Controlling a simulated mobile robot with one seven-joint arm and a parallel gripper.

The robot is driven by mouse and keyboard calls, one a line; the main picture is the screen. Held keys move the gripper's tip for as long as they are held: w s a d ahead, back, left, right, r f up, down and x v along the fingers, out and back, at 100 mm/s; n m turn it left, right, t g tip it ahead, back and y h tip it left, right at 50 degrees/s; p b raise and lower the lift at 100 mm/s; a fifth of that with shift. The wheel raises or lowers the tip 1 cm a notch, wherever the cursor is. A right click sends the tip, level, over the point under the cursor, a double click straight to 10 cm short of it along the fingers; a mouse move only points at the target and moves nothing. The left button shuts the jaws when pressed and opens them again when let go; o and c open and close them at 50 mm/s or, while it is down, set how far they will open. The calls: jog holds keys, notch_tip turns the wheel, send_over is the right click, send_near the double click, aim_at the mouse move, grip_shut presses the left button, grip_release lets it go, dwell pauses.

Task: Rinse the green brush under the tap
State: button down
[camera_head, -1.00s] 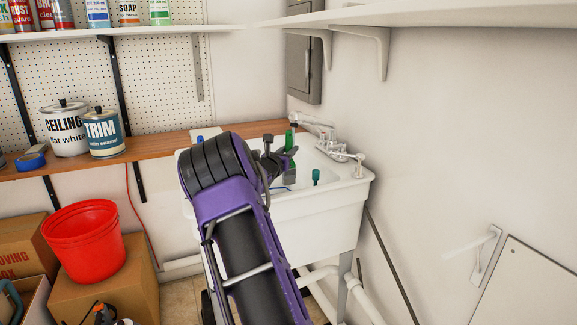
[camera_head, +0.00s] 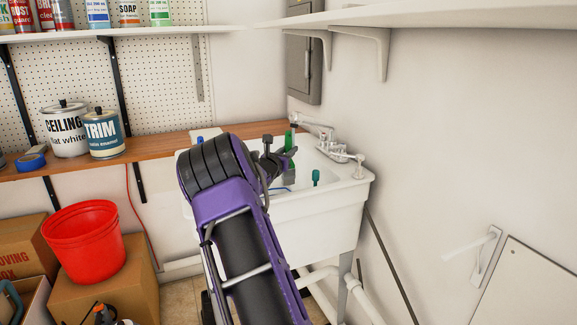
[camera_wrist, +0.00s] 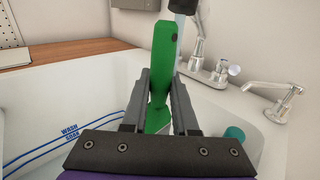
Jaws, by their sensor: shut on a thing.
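The green brush (camera_wrist: 161,72) is held upright between the two fingers of my gripper (camera_wrist: 160,90), which is shut on it. In the head view the brush (camera_head: 289,142) is a green strip above the white sink (camera_head: 322,215), with my gripper (camera_head: 277,158) partly hiding it. The chrome tap (camera_head: 318,124) stands at the sink's back. Its dark spout end (camera_wrist: 183,6) is just behind and right of the brush top in the wrist view. A pale vertical streak below the spout looks like running water. I cannot tell whether it touches the brush.
A teal object (camera_head: 316,177) is at the sink's right side; it also shows in the wrist view (camera_wrist: 235,133). A pump dispenser (camera_wrist: 278,100) stands on the rim. A wooden shelf (camera_head: 165,147) with paint cans (camera_head: 103,134) is left. A red bucket (camera_head: 84,245) sits on a box.

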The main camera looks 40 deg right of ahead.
jog(key=shift+s+d, duration=0.1)
jog(key=shift+s+d, duration=0.3)
jog(key=shift+s, duration=0.1)
jog(key=shift+w+a, duration=0.1)
jog(key=shift+w, duration=0.05)
jog(key=shift+w+a, duration=0.3)
jog(key=shift+w, duration=0.05)
jog(key=shift+s+d, duration=0.1)
dwell(0.4)
jog(key=shift+s+d, duration=0.3)
jog(key=shift+s, duration=0.1)
jog(key=shift+w+a, duration=0.1)
jog(key=shift+w, duration=0.05)
